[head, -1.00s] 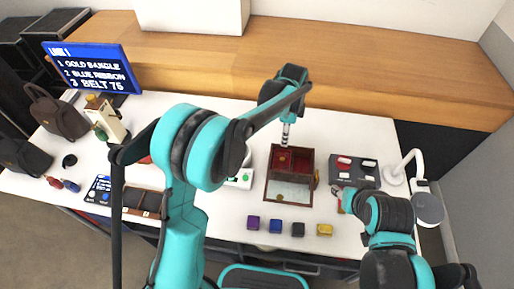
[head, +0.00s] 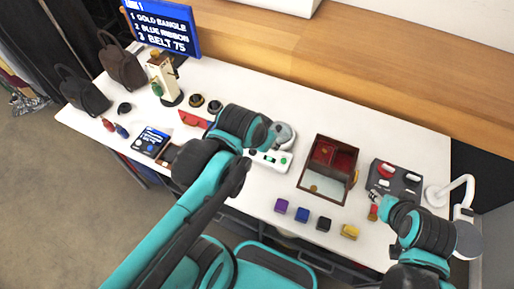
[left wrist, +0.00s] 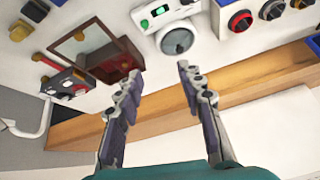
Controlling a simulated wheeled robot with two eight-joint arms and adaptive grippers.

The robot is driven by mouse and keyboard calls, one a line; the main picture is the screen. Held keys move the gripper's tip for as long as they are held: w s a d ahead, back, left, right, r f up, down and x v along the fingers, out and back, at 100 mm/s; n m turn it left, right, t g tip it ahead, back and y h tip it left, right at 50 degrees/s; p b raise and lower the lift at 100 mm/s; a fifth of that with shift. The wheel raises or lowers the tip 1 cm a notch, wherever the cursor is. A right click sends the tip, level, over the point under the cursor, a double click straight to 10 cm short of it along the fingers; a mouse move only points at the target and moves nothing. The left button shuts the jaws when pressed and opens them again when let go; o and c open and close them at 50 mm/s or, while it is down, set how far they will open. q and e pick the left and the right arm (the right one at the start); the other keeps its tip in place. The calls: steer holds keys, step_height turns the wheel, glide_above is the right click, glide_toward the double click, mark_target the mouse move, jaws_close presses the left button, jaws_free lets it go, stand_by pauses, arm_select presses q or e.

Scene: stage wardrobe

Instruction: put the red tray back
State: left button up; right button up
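A dark wooden box (head: 354,172) with a red-lined, divided interior stands open on the white table in the head view. A red tray-like insert (head: 333,155) shows in its back part, and a mirror-like panel (head: 322,186) is at its front. The box also shows in the left wrist view (left wrist: 118,62). My left gripper (left wrist: 155,85) is open and empty above the table, left of the box in the head view, where my arm hides its fingers. My right gripper (head: 377,199) is low by the table's right side; its fingers are too small to read.
A dark board (head: 398,178) with red and white pieces lies right of the box, beside a white lamp (head: 460,185). Several small coloured blocks (head: 302,215) line the front. A white device (head: 275,160) stands left of the box. A red item (head: 193,119) is partly hidden.

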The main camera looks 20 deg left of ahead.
arm_select(q)
steer(key=s+f+n, duration=0.1)
steer(key=s+a+n+t, duration=0.1)
steer(key=s, duration=0.1)
steer(key=shift+a+f, duration=0.2)
steer(key=shift+f, duration=0.15)
stand_by(1.1)
